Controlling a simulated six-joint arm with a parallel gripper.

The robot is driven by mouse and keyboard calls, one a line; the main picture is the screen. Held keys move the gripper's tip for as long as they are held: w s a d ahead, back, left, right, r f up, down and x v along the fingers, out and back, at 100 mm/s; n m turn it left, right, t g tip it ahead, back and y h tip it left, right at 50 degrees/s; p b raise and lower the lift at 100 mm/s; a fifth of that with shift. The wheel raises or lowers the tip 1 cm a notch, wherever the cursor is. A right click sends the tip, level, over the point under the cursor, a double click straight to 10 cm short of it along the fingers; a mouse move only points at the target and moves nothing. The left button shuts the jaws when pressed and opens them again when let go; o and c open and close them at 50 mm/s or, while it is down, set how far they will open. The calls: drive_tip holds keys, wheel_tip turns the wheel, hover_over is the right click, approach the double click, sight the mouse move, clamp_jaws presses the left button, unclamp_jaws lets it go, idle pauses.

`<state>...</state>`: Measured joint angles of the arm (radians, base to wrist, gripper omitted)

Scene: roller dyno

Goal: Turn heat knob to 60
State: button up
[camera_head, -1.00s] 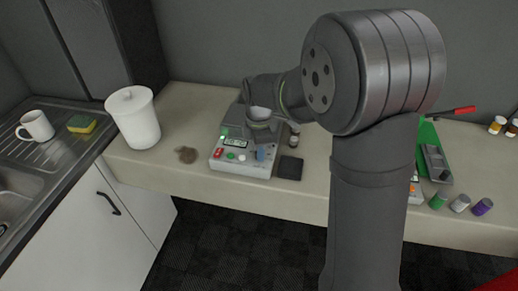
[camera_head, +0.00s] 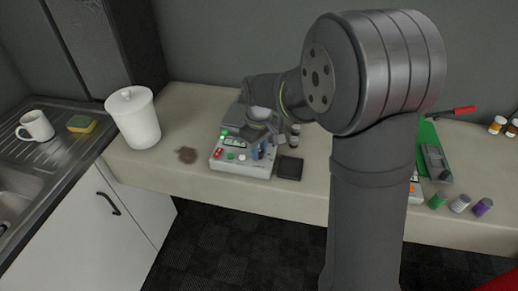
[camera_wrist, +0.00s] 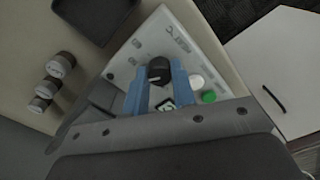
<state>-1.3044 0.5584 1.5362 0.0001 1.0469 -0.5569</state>
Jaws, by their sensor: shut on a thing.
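The heat device (camera_head: 226,165) is a pale box on the counter, with a small display (camera_head: 235,142) and red, green and white buttons on its front. In the wrist view its white panel (camera_wrist: 187,38) shows printed lettering. A black round knob (camera_wrist: 159,69) sits on that panel. The blue fingers of my gripper (camera_wrist: 158,80) are closed around the knob, one on each side. In the head view my gripper (camera_head: 262,150) is over the right part of the panel and hides the knob. The display digits are too small to read.
A dark square tray (camera_head: 290,168) lies right of the device, with small vials (camera_head: 295,135) behind it. A white lidded bin (camera_head: 133,118) and a brown stain (camera_head: 187,155) are to the left. The counter front edge is close.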

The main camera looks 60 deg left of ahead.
drive_tip(key=m, duration=0.6)
drive_tip(key=shift+m, duration=0.3)
drive_tip(key=m, duration=0.5)
drive_tip(key=shift+m, duration=0.4)
drive_tip(key=o, duration=1)
wheel_tip(320, 180, up, 18)
drive_tip(key=shift+f, duration=0.25)
